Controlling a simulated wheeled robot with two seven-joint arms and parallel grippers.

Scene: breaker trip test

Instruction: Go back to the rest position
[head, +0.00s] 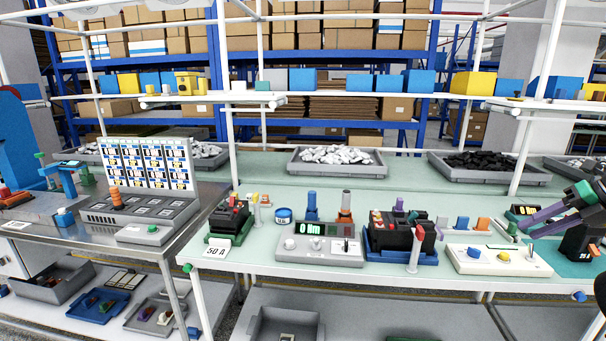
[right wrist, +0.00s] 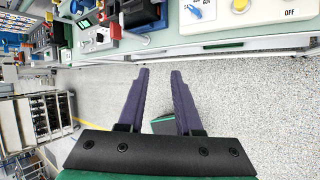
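My right gripper (head: 528,224) is at the right of the head view, above the right end of the light green bench (head: 330,258). Its two purple fingers are apart with nothing between them. In the right wrist view the gripper (right wrist: 159,72) is also open and empty, with the grey floor and the bench's front edge beyond its fingers. My left gripper is not in the head view.
A white switch box (head: 497,261) with a yellow button stands left of my right gripper. A black breaker in a blue fixture (head: 402,249) and a grey meter (head: 321,251) stand further left. Grey trays (head: 337,168) line the back.

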